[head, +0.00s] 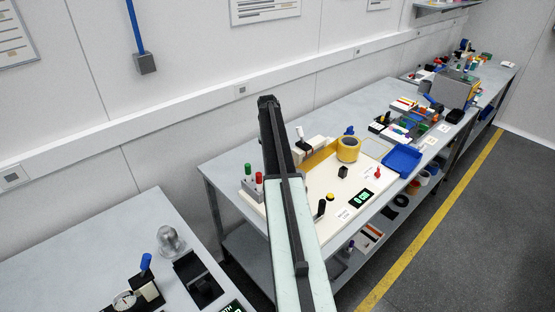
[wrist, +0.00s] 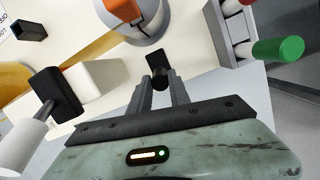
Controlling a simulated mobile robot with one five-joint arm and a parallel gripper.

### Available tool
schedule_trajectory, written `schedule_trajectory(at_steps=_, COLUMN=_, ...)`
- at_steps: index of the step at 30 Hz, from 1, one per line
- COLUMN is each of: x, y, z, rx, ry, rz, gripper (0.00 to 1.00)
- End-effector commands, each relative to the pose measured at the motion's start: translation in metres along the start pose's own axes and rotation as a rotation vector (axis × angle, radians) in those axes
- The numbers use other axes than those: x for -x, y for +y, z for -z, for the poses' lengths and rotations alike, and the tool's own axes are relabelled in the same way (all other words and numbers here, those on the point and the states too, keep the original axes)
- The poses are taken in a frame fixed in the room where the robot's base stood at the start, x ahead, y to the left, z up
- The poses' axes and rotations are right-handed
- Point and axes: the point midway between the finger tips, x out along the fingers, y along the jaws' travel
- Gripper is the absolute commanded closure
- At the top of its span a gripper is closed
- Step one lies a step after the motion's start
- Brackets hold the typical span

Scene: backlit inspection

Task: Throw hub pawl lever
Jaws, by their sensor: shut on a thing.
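In the wrist view, my gripper (wrist: 158,92) is shut on a small black grip (wrist: 158,66), with a finger on each side of it. The grip sits at the near edge of a round grey-white hub (wrist: 140,32) that carries an orange and black part (wrist: 128,8). I take the grip to be the pawl lever; how it joins the hub is not clear. In the head view, my arm covers the gripper and the hub. The hub stands on a cream board (head: 300,208) on the workbench.
In the wrist view, a white block with a black piece (wrist: 55,95) and white handle (wrist: 25,142) is at left. A grey rack with a green peg (wrist: 278,48) is at right. In the head view, a yellow ring (head: 348,150) and blue bin (head: 402,158) lie right of my arm.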

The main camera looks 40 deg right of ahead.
Motion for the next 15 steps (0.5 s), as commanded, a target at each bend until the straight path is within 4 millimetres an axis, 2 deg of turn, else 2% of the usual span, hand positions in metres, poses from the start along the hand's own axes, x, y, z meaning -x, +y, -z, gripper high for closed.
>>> schedule_trajectory(at_steps=14, x=0.0007, y=-0.0052, z=0.0029, rx=0.007, ry=-0.018, rz=-0.009, gripper=1.00)
schedule_trajectory(at_steps=15, x=0.0007, y=-0.0053, z=0.0030, rx=0.007, ry=-0.018, rz=-0.009, gripper=0.74)
